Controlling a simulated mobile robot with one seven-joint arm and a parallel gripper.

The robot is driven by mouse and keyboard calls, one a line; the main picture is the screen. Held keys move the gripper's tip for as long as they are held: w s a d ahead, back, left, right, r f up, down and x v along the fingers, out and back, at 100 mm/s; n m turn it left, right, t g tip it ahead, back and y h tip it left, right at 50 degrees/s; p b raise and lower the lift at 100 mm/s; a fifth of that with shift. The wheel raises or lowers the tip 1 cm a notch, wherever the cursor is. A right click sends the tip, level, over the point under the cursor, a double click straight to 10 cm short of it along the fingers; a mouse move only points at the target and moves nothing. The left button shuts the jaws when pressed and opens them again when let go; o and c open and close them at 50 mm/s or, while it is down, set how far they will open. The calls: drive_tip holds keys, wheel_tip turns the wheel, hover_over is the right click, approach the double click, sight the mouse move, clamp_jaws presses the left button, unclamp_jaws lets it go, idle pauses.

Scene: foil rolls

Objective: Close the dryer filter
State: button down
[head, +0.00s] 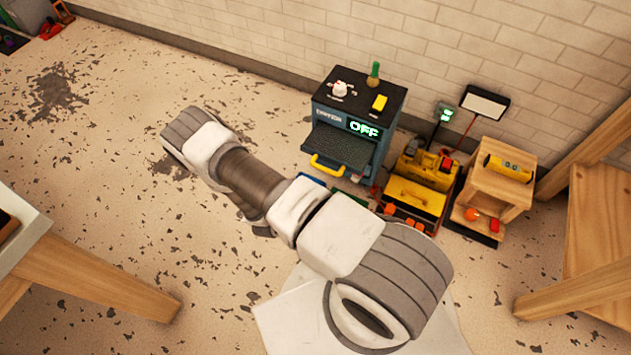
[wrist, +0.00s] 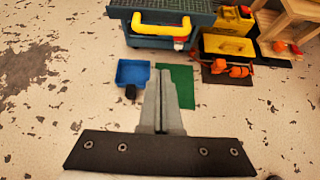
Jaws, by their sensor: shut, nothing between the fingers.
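The dryer (head: 349,105) is a dark blue-grey box with a black top and a green "OFF" display, standing near the wall in the head view. Its filter (head: 338,145), a dark mesh tray with a yellow handle (head: 327,167), sticks out of the front, so it is open. The yellow handle also shows at the top of the wrist view (wrist: 163,29). My gripper (wrist: 161,75) is shut and empty in the wrist view, lower in the picture than the handle and apart from it. In the head view my arm hides the gripper.
A small blue bin (wrist: 132,73) and a green mat (wrist: 177,86) lie on the floor before the dryer. A yellow toolbox (head: 416,193) and a wooden stand (head: 497,186) are to its right. Wooden tables stand at the left and right edges. The floor left of the dryer is clear.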

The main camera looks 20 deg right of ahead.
drive_tip(key=d+r+b+x, duration=0.1)
drive_tip(key=b+x, duration=0.4)
drive_tip(key=x, duration=0.8)
drive_tip(key=shift+w+r, duration=0.25)
drive_tip(key=shift+w, duration=0.1)
